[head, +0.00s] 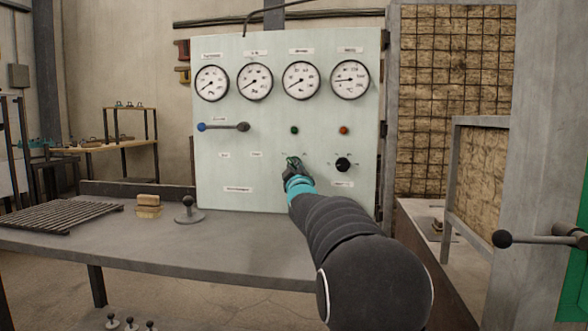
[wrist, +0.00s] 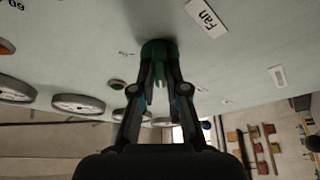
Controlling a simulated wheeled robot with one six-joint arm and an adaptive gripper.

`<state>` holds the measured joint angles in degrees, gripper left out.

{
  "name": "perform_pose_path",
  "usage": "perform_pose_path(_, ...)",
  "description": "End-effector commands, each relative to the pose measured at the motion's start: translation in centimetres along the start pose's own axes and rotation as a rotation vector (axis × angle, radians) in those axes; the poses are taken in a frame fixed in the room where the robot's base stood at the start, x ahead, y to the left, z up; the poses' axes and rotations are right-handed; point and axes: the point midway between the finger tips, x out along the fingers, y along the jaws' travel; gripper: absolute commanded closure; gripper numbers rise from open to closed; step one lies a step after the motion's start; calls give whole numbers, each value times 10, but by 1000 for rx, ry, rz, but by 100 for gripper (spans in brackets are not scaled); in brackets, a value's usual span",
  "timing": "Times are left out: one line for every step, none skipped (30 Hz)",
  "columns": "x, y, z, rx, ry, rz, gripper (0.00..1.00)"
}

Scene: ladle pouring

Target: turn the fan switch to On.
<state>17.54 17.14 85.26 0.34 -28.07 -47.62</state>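The fan switch is a green knob (wrist: 158,47) on the pale control panel (head: 240,150), beside a white label reading "Fan" (wrist: 206,17). In the head view the knob (head: 291,160) is mostly covered by my gripper (head: 294,170). In the wrist view the two fingers of my gripper (wrist: 160,74) are drawn close together on either side of the knob's green grip and appear shut on it. The knob's pointer and its position marks are hidden or too small to read.
A black knob (head: 343,164) sits just right of my gripper. Above are a green lamp (head: 295,130), a red lamp (head: 344,130) and several gauges. A lever with a blue end (head: 202,127) is at the left. A grey table (head: 150,240) stands in front.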

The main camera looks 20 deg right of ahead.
Motion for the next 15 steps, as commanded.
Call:
perform_pose_path(0,0,0,0,0,0,100)
perform_pose_path(0,0,0,0,0,0,100)
perform_pose_path(0,0,0,0,0,0,100)
perform_pose_path(0,0,0,1,0,0,100)
perform_pose_path(0,0,0,2,0,1,100)
perform_pose_path(0,0,0,5,0,2,100)
perform_pose_path(0,-1,0,8,0,4,100)
perform_pose_path(0,-1,0,13,1,5,100)
perform_pose_path(0,-1,0,20,1,9,100)
perform_pose_path(0,-2,1,27,1,11,100)
perform_pose_path(0,-2,1,36,1,15,100)
perform_pose_path(-1,-2,1,51,1,21,100)
perform_pose_path(-1,-3,1,64,1,27,100)
perform_pose_path(-1,-4,2,78,2,32,100)
perform_pose_path(-1,-4,2,100,2,42,100)
